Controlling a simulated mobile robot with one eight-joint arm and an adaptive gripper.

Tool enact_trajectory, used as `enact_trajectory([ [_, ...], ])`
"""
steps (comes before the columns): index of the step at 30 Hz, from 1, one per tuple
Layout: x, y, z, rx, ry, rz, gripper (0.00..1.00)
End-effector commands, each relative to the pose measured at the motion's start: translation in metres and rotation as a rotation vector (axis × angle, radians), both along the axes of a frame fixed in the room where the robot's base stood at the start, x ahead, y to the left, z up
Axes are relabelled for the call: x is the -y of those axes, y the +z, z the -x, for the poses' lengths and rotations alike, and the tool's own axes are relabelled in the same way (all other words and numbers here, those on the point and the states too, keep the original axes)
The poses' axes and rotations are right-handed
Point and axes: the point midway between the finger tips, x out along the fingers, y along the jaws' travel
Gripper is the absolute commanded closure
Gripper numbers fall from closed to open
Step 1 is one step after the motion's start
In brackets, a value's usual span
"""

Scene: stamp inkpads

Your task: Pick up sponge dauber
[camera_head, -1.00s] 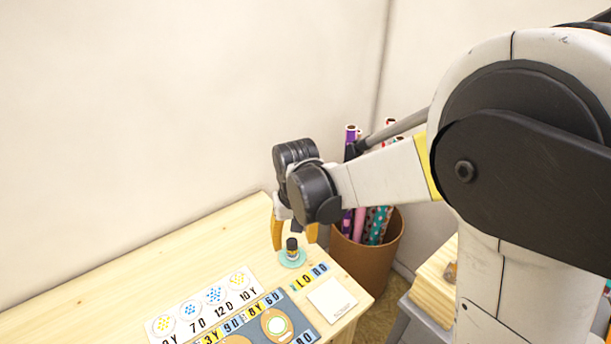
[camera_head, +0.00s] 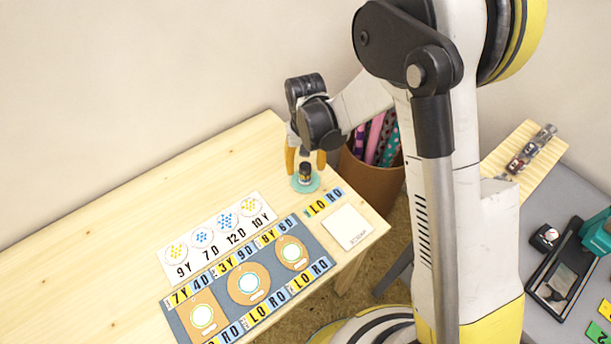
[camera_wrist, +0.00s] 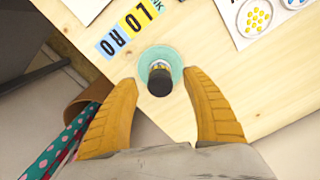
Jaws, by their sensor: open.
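The sponge dauber (camera_head: 305,172) is a small dark upright cylinder with a yellowish band. It stands on a round teal coaster (camera_head: 314,186) near the table's far right corner. In the wrist view the dauber (camera_wrist: 160,80) shows from above, on the teal disc (camera_wrist: 146,58), ahead of and between my fingertips. My gripper (camera_head: 305,160) has yellow-orange fingers and is open above the dauber. In the wrist view my gripper (camera_wrist: 163,83) has its two fingers spread on either side of the dauber, with a gap to each. Nothing is held.
A blue-grey mat (camera_head: 219,286) with labelled stamp pads, a white chart card (camera_head: 211,247) and a white square card (camera_head: 345,227) lie nearby. A brown bin (camera_head: 380,181) of rolls stands beyond the table's right edge. The wooden table (camera_head: 100,230) is bare at left.

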Motion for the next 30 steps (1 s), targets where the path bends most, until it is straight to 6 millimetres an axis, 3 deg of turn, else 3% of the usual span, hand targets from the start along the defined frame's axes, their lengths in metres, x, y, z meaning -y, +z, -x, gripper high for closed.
enact_trajectory([
  [1,0.0,-0.014,0.0,0.0,0.0,0.0,0.43],
  [3,0.0,-0.022,0.0,0.0,0.0,0.0,0.43],
  [11,0.0,-0.024,0.0,0.0,0.0,0.0,0.45],
  [16,0.0,-0.024,0.0,0.0,0.0,0.0,0.97],
  [17,0.0,-0.024,0.0,0.0,0.0,0.0,0.99],
  [30,0.0,-0.019,0.0,0.0,0.0,0.0,1.0],
])
